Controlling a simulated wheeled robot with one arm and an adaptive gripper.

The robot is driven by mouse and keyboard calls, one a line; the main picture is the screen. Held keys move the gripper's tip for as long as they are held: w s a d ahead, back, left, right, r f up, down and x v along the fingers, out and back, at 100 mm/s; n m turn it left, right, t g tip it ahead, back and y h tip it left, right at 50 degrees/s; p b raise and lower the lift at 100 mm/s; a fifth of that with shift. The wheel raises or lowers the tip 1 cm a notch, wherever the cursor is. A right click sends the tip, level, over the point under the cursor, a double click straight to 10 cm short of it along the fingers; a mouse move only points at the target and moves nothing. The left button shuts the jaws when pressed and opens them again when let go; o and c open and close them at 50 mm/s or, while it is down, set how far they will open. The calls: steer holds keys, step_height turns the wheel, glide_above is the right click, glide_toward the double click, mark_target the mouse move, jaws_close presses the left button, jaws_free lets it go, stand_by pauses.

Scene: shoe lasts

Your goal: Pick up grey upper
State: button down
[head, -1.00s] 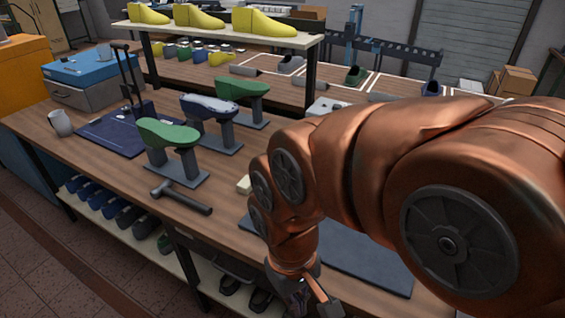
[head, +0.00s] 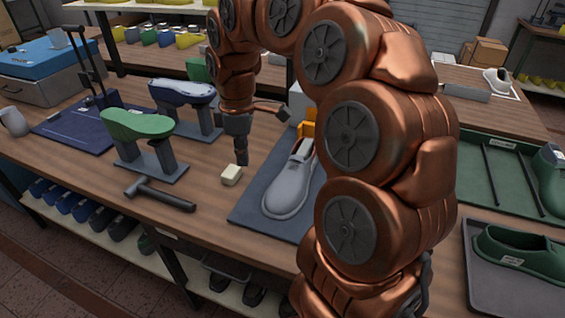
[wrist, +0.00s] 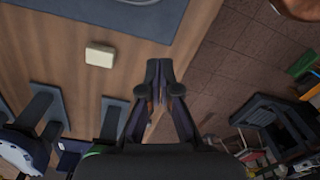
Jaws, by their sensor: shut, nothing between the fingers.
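The grey upper (head: 291,183) is a light grey shoe shape lying on a dark blue-grey mat (head: 250,207) in the head view, partly hidden behind my arm at its right side. My gripper (head: 242,160) points down over the wooden bench, left of the grey upper and apart from it, above a small cream block (head: 231,175). In the wrist view my gripper (wrist: 165,68) has its fingertips together with nothing between them. A grey curved edge of the upper (wrist: 100,52) shows at the top left there, next to the cream block.
A green last on a stand (head: 138,125), a blue-white last (head: 182,92) and a hammer (head: 160,195) stand or lie left of my gripper. A green tray (head: 490,150) and a dark tray with a green upper (head: 518,252) are at the right. Bare bench lies around the block.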

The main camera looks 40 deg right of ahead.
mark_target(294, 172)
steer(key=w+d+f+n+b, duration=0.1)
steer(key=w+d+f, duration=0.1)
steer(key=w+d, duration=0.3)
steer(key=w+d+f+n+b, duration=0.1)
steer(key=w+d+f+n, duration=0.15)
steer(key=d, duration=0.45)
steer(key=shift+m, duration=0.35)
steer(key=f+p, duration=0.2)
steer(key=f, duration=0.7)
steer(key=shift+d+p, duration=0.2)
steer(key=shift+p, duration=0.15)
steer(key=shift+s+d+p, duration=0.2)
steer(key=shift+d, duration=0.35)
steer(key=shift+s+d+p, duration=0.15)
steer(key=shift+s+d, duration=0.05)
steer(key=shift+d, duration=0.3)
steer(key=shift+s+d, duration=0.35)
steer(key=shift+d, duration=0.4)
steer(key=shift+s+d+f+b, duration=0.1)
steer(key=shift+s+d+b, duration=0.2)
steer(key=shift+d, duration=0.4)
